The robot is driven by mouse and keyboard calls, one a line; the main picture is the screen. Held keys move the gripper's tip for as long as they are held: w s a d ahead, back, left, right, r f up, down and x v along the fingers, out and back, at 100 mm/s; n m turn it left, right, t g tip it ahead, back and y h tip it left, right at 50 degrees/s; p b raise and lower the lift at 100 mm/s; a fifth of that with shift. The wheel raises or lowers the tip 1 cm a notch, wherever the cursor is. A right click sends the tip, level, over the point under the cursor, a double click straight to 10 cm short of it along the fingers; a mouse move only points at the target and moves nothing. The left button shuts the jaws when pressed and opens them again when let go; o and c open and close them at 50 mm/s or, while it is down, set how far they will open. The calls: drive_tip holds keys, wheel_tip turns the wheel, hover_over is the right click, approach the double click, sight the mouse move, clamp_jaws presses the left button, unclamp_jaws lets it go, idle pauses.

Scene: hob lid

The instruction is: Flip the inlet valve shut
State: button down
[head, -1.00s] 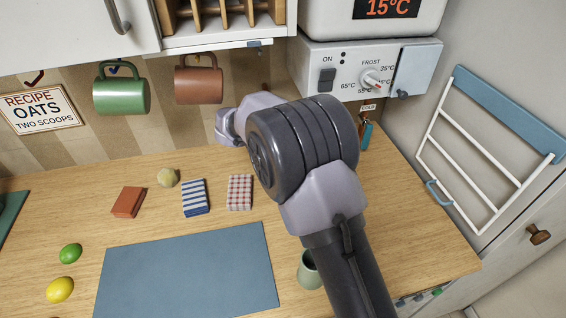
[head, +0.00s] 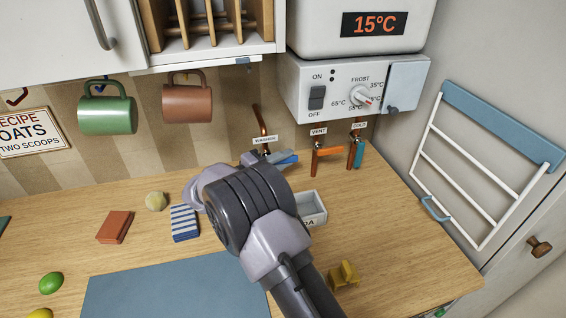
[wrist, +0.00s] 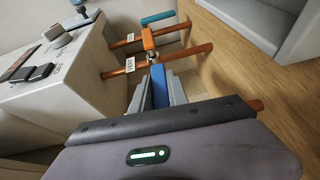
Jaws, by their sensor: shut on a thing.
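A blue valve lever (head: 289,159) sits on a copper pipe under the wall shelf, left of the VENT valve; the small label above it is hard to read. My gripper (head: 268,158) is at this lever. In the wrist view the blue lever (wrist: 160,86) lies between the fingers of my gripper (wrist: 160,98), which are shut on it. My arm hides part of the pipe and the valve body in the head view.
The orange VENT lever (head: 328,151) and the teal COLD lever (head: 359,153) are close to the right. A pale open box (head: 313,206) and a yellow object (head: 344,275) stand on the counter. The heater box (head: 350,90) overhangs the valves.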

drive_tip(key=shift+r+t+h, duration=0.15)
drive_tip(key=shift+t+h, duration=0.15)
drive_tip(key=shift+h, duration=0.1)
idle(0.3)
drive_tip(key=c, duration=1.3)
unclamp_jaws()
drive_tip(key=p+v, duration=0.4)
drive_tip(key=v, duration=1.3)
drive_tip(key=shift+s+a, duration=0.15)
